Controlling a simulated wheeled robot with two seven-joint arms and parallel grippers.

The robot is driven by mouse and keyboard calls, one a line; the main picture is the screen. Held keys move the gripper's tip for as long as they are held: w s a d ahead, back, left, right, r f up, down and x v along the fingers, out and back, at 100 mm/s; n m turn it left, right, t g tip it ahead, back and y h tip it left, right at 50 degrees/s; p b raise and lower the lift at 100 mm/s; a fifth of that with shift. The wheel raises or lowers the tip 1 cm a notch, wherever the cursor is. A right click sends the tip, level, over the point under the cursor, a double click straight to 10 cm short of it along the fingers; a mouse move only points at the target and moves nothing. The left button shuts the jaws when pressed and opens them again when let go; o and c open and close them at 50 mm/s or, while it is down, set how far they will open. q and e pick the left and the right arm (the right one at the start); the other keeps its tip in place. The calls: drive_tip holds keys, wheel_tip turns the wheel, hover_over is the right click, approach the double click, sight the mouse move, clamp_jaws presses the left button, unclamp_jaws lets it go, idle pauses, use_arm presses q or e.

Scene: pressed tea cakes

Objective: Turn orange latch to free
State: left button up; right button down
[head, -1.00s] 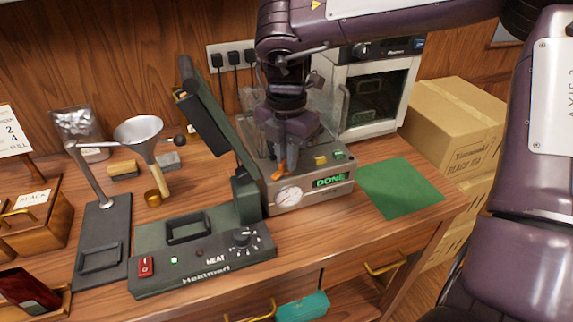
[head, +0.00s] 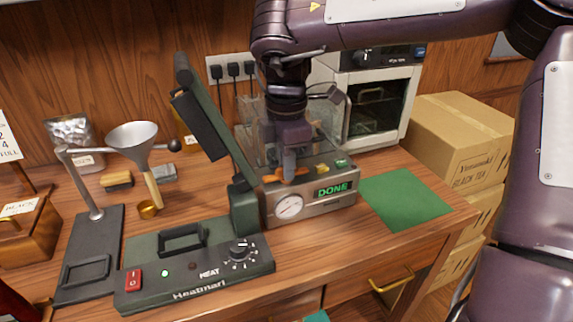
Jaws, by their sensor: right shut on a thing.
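The orange latch (head: 271,178) sits on the front top of the grey press machine (head: 330,201), just above its round dial. The machine's green display (head: 332,189) reads DONE. My right gripper (head: 289,177) points down from above and is shut on the latch. Orange shows on both sides of its fingers, and the fingers hide the latch's middle. The latch lies roughly level, along the machine's front edge. A clear cover (head: 247,119) stands behind, partly hidden by my right arm. My left gripper is not in view.
The green heat sealer (head: 207,256), its arm raised, stands close at the left. A yellow button (head: 321,169) and a green button (head: 341,163) are right of the latch. A green mat (head: 405,202) lies clear at right. A white oven (head: 378,95) stands behind.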

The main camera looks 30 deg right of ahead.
drive_tip(key=shift+w+r, duration=0.1)
idle(0.3)
drive_tip(key=c, duration=1.5)
unclamp_jaws()
